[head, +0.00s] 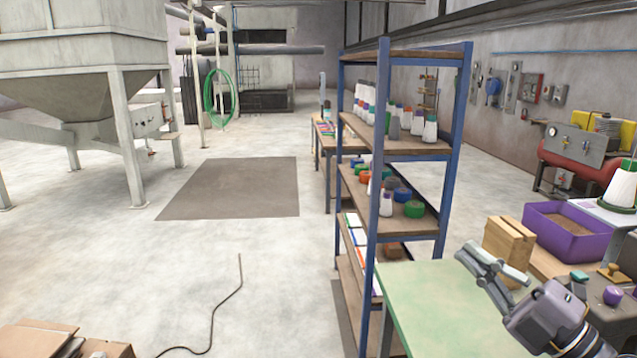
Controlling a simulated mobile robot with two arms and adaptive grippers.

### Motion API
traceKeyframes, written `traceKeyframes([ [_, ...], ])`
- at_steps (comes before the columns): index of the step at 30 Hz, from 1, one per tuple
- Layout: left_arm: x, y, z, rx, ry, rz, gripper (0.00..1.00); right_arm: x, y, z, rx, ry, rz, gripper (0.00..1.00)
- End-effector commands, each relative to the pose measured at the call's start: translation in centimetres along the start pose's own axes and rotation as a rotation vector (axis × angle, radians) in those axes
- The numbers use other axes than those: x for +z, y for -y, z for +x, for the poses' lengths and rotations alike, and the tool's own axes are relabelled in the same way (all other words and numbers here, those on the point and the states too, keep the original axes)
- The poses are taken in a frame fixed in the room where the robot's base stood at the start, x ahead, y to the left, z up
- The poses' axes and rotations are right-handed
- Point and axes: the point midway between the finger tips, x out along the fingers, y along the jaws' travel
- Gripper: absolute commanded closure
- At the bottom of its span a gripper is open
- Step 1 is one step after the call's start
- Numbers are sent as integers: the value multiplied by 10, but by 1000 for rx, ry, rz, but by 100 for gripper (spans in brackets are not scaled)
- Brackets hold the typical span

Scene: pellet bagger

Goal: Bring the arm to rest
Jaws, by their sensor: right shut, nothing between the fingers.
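My right gripper (492,272) is at the lower right of the head view, above the right part of a green-topped table (430,300). Its fingers point up and left, lie close together and hold nothing. The arm behind it leaves the frame at the bottom right. A wooden block (508,248) stands just behind the fingers; I cannot tell whether they touch it. My left gripper is not in view.
A blue-framed shelf (450,160) with cones and spools stands left of the table. A purple bin (570,238) and small tools are on the right. A hopper (75,70) stands far left. A cable (228,300) and cardboard (40,340) lie on otherwise open floor.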

Motion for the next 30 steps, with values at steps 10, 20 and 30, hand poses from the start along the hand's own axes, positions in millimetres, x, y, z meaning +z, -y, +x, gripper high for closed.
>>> traceKeyframes([
  [10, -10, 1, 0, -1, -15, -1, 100, 76, 128, -119, 151, 893, 636, 100],
  [20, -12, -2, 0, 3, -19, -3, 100, -12, 284, -251, -279, 1509, 1040, 100],
  [30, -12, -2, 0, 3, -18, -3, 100, -128, 335, -312, -708, 1723, 1258, 100],
])
